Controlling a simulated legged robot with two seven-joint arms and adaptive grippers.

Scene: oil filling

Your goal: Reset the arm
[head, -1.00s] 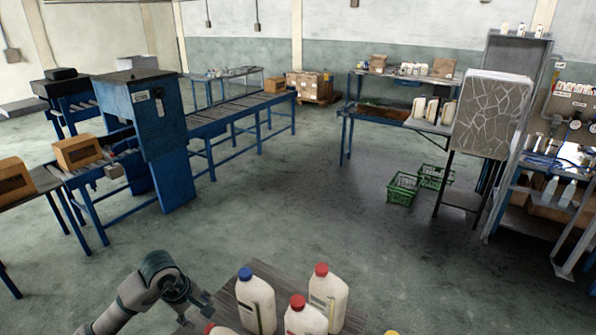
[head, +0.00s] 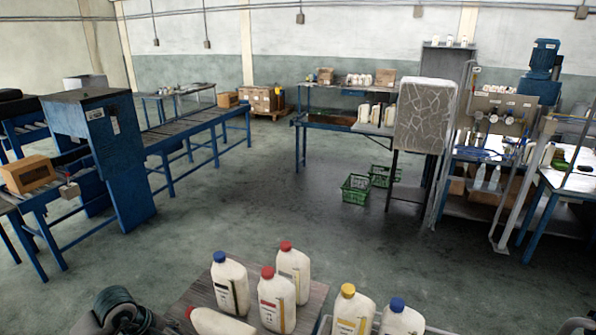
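My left arm (head: 115,312) shows at the bottom left edge, beside the near table. Its gripper fingers are not clearly visible. On the wooden table (head: 200,289) stand white bottles: one with a blue cap (head: 230,283), two with red caps (head: 276,300), (head: 293,270). Another red-capped bottle (head: 218,322) lies on its side at the front. A yellow-capped bottle (head: 352,312) and a blue-capped bottle (head: 402,319) stand to the right.
A blue roller conveyor (head: 190,125) with a blue machine housing (head: 100,140) stands at left, with a cardboard box (head: 28,174) on it. Green crates (head: 356,188) sit on the floor. Workbenches stand at right. The middle floor is clear.

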